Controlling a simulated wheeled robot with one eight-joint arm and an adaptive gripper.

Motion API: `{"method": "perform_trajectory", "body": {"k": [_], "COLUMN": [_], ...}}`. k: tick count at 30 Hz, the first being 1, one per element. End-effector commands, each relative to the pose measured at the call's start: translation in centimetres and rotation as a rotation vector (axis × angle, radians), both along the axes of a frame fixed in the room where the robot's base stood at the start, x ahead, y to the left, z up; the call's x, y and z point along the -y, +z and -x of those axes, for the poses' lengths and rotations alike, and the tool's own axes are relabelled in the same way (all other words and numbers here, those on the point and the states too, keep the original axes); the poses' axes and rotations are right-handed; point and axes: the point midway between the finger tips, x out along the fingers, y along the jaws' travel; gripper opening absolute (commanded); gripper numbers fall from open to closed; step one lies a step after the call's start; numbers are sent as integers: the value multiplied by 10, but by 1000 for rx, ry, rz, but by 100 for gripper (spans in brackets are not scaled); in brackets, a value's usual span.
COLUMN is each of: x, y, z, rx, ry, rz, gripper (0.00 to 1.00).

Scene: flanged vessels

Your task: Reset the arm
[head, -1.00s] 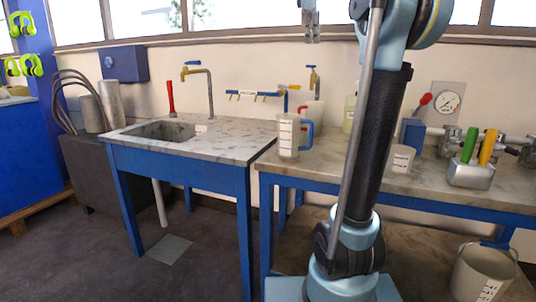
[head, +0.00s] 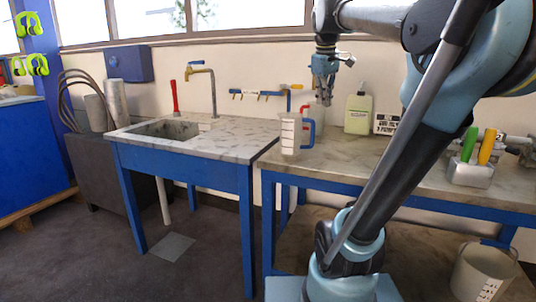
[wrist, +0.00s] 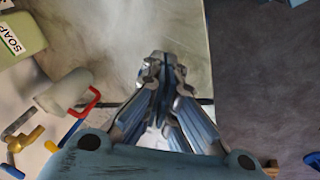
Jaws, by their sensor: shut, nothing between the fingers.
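My arm leans to the right and bends back over the workbench in the head view. My gripper (head: 325,98) hangs pointing down above the back of the bench, in front of the wall. In the wrist view, my gripper (wrist: 163,65) has its fingers together with nothing between them. The jug with a red handle (wrist: 68,92) lies to the left of the fingers in the wrist view. In the head view, that jug is partly hidden behind the gripper and the front jug.
A clear jug with a blue handle (head: 290,135) stands at the bench's left end. A soap bottle (head: 358,113) and a sign (head: 386,124) stand at the back. A block with green and yellow handles (head: 469,172) is right. A sink table (head: 235,145) stands left; a bucket (head: 480,273) sits lower right.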

Motion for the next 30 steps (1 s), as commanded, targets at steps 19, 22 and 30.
{"method": "perform_trajectory", "body": {"k": [19,22,30], "x": [3,2,1], "y": [-312,-335,-349], "z": [178,192,200], "rx": [-33,-36,-38], "ry": [-556,-598,-625], "rz": [-201,-214,-224], "gripper": [0,0,0]}}
